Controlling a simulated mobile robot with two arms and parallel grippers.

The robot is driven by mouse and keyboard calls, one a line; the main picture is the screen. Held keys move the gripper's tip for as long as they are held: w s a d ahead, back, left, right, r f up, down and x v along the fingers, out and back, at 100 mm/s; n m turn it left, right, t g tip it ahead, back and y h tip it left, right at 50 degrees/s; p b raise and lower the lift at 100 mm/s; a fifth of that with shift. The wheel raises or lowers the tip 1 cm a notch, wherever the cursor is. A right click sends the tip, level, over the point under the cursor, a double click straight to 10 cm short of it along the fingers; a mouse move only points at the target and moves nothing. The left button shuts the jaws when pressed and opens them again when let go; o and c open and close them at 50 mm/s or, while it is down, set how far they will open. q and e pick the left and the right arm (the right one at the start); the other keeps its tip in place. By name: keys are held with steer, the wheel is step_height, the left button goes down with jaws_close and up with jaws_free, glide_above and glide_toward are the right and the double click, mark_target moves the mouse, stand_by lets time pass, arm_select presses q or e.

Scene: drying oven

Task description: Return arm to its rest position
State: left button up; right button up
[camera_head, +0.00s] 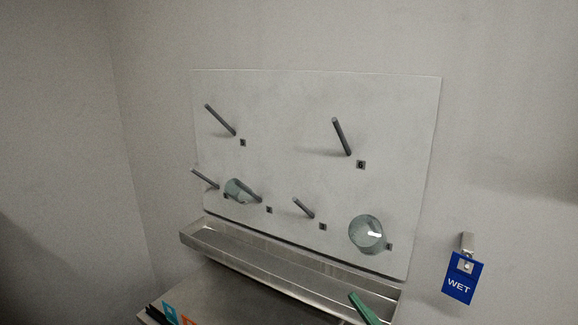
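Neither of my grippers can be made out in the head view, and no arm of mine is clearly seen. A pale drying board (290,100) with several slanted grey pegs hangs on the wall. One clear glass vessel (236,190) is on a lower-left peg. Another clear glass vessel (367,236) is at the lower right of the board, with its mouth facing outward.
A metal drip trough (270,262) runs below the board. A green object (364,308) shows at its right end. A blue WET tag (462,278) hangs from a wall hook on the right. Blue and orange labels (178,316) show at the bottom left.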

steer(key=s+d+f+m+g+h, duration=0.1)
steer(key=s+f+g+h, duration=0.2)
steer(key=f, duration=0.6)
steer(key=s+d+f+m+g, duration=0.1)
steer(key=s+f+g, duration=0.3)
steer(key=f, duration=0.6)
steer(key=s+d+f+m+g+h, duration=0.55)
steer(key=s+d+f+g, duration=0.25)
steer(key=s+d+f, duration=0.35)
step_height(320, 180, down, 30)
steer(key=s+g+b, duration=0.1)
steer(key=s+b, duration=0.1)
steer(key=b, duration=0.2)
steer(key=s+d+f+g+b, duration=0.1)
steer(key=s+d+f+b, duration=0.1)
steer(key=s+f, duration=1.4)
step_height(320, 180, down, 2)
steer(key=shift+s+d+f+n+h+b, duration=0.1)
steer(key=shift+s+d+n+h+b, duration=0.25)
steer(key=shift+b, duration=0.25)
steer(key=shift+c, duration=0.3)
